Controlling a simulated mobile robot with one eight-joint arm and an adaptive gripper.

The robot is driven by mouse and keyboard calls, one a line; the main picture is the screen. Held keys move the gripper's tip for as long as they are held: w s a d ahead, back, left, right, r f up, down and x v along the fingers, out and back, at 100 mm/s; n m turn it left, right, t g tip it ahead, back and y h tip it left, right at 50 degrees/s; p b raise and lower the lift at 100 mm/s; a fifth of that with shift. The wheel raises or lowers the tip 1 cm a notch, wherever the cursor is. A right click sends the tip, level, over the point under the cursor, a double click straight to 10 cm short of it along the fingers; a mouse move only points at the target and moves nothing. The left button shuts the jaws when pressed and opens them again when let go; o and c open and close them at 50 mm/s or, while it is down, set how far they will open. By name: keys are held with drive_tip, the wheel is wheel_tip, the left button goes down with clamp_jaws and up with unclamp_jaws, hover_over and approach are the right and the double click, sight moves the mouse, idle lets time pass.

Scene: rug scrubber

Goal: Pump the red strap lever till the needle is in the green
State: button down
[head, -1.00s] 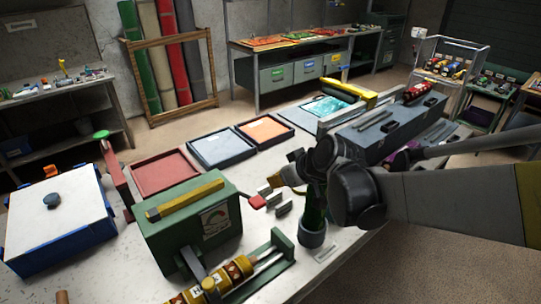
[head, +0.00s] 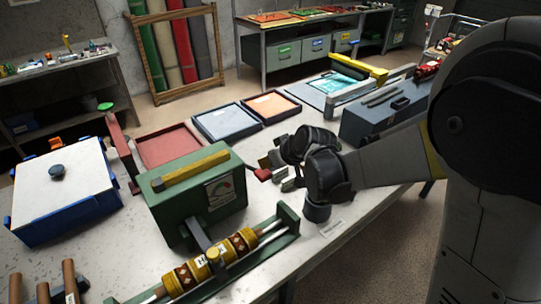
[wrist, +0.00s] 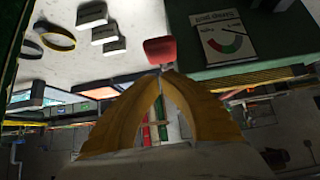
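The red lever tip (head: 262,174) sticks out from the right side of the green box (head: 165,215). It also shows in the wrist view (wrist: 160,50), just beyond my fingertips. My gripper (head: 266,161) is at the lever's height, close behind it. In the wrist view its two yellow fingers (wrist: 160,75) meet at the tips, with nothing visible held between them. I cannot tell whether they touch the lever. The gauge card (head: 219,191) is on the box front; its red and green arc shows in the wrist view (wrist: 226,40). The needle's exact position is too small to read.
A yellow patterned roller (head: 240,243) lies in a green frame in front of the box. Red (head: 168,146) and blue (head: 226,122) trays lie behind. A blue-edged white box (head: 62,195) stands left. The bench's front right is mostly clear.

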sight(270, 177)
drive_tip(key=shift+f, duration=1.05)
drive_tip(key=shift+s+b, duration=0.1)
drive_tip(key=shift+b, duration=0.2)
drive_tip(key=f+b, duration=0.1)
drive_tip(key=f+t+b, duration=0.1)
drive_tip(key=b, duration=0.1)
drive_tip(key=s+d+f+y+b, duration=0.1)
drive_tip(key=shift+f, duration=0.2)
wheel_tip(270, 177, down, 7)
drive_tip(key=s+b, duration=0.1)
drive_tip(key=b, duration=0.5)
drive_tip(key=shift+s+d, duration=0.15)
drive_tip(key=shift+d, duration=0.15)
